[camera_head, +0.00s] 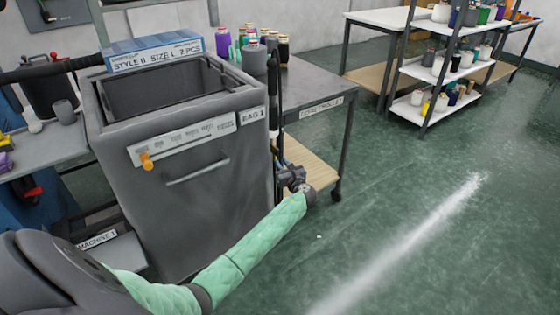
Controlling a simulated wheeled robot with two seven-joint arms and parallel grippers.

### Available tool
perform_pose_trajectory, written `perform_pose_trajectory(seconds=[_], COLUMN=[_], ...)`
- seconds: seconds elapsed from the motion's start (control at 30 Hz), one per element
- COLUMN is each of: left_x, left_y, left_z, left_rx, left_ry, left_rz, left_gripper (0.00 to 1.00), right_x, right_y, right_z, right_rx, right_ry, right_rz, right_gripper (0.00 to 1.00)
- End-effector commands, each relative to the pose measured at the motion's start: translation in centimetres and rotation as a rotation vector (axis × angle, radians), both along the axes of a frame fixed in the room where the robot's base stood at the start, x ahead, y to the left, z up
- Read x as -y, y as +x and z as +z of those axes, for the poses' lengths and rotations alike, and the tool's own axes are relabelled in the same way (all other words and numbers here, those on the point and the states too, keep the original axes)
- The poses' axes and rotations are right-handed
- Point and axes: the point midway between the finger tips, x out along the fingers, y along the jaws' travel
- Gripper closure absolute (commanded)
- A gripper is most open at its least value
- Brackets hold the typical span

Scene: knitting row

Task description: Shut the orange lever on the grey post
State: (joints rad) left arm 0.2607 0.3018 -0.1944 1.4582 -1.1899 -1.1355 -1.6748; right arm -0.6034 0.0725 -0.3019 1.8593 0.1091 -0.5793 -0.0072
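An orange knob-like part (147,161) sits at the left end of a light scale strip on the front of a grey bin (205,215). I cannot tell whether this is the lever; no separate grey post with an orange lever is clear. My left arm comes in with a green sleeve across the bin's lower front. My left gripper (291,178) is small and dark, right of the bin's front edge, in front of the wooden lower shelf and well away from the orange part. Its fingers are too small and dark to read. My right gripper is out of view.
A grey cart (318,90) with several thread cones stands behind the bin. A blue box (155,52) lies across the bin's back rim. A white shelf rack (440,70) stands at the back right. Green floor (430,200) is open at the right.

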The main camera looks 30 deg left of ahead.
Motion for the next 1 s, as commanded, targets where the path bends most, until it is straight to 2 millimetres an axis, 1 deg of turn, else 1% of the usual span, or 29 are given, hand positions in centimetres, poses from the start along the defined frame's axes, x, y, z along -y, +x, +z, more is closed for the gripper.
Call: perform_pose_trajectory(seconds=[0.03,0.1,0.23,0.4,0.63,0.73,1.0], left_x=[-0.7,-1.4,-2.4,-2.9,-2.9,-2.9,-2.9], left_y=[0.4,0.9,1.6,1.9,1.9,1.9,1.9], left_z=[0.0,0.0,0.0,-0.1,-0.1,-0.1,-0.1], left_rx=[-0.001,0.000,0.000,0.000,0.001,0.001,0.004], left_ry=[0.001,0.000,-0.001,-0.002,-0.003,-0.003,-0.004], left_rz=[0.002,0.000,0.000,0.000,-0.001,-0.001,-0.001], left_gripper=[0.80,0.80,0.80,0.80,0.80,1.00,1.00], right_x=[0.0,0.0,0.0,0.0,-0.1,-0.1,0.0], right_y=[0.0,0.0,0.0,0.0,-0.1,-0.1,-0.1], right_z=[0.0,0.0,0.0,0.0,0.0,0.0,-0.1], right_rx=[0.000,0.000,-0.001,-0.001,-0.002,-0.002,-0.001], right_ry=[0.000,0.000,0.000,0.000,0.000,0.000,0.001], right_rz=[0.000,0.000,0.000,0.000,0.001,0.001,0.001], right_gripper=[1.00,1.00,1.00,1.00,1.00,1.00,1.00])
